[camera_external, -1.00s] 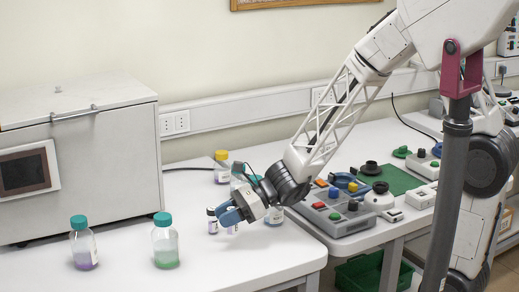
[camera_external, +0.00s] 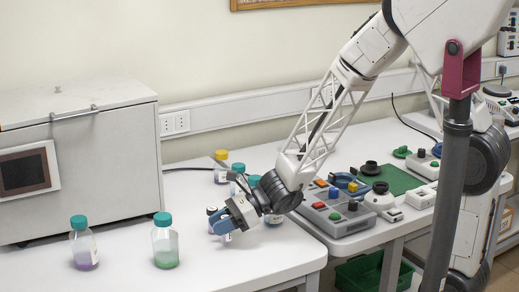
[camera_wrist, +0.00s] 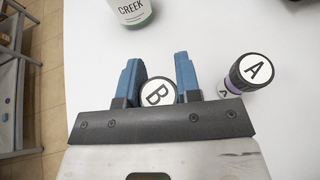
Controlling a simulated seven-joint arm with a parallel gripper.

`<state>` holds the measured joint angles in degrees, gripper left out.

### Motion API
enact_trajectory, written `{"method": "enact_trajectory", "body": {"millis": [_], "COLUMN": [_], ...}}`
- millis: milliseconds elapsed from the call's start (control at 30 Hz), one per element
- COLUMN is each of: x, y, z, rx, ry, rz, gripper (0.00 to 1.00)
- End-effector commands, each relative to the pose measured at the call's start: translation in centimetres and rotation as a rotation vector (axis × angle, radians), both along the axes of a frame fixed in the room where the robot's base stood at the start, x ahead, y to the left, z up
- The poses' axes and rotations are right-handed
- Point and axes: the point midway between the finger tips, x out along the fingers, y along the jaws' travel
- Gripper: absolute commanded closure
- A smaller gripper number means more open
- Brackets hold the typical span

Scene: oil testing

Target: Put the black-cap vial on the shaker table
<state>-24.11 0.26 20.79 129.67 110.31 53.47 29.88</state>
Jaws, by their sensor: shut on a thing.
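My gripper (camera_external: 221,223) is low over the white bench, with its blue fingers on either side of a small vial. Another vial with a black cap labelled A (camera_wrist: 252,72) stands close to the right of the right finger. In the external view a small dark-capped vial (camera_external: 212,211) shows beside the fingers. I cannot tell for sure which device is the shaker table.
A bottle labelled CREEK (camera_wrist: 132,10) stands ahead. Two teal-capped bottles, purple (camera_external: 83,243) and green (camera_external: 165,241), stand at left; a yellow-capped one (camera_external: 221,168) stands behind. A grey button box (camera_external: 335,215) and a green mat (camera_external: 393,180) lie right.

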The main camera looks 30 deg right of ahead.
Motion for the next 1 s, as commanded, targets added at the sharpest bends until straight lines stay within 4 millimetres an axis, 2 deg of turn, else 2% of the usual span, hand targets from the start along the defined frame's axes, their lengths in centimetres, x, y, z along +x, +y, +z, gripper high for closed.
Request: {"method": "enact_trajectory", "body": {"millis": [133, 600, 633, 767, 800, 1000], "x": [0.0, -0.02, -0.02, -0.01, -0.01, -0.01], "y": [-0.01, -0.01, -0.01, -0.01, -0.01, 0.0], "z": [-0.78, -1.18, -1.16, -1.14, -1.14, -1.13], "rx": [0.001, 0.001, 0.001, 0.001, 0.001, 0.001], "ry": [0.0, 0.0, 0.0, 0.0, 0.0, 0.0], "rz": [-0.001, 0.0, 0.0, 0.0, 0.0, 0.0], "gripper": [0.92, 0.92, 0.66, 0.46, 0.43, 0.43]}}
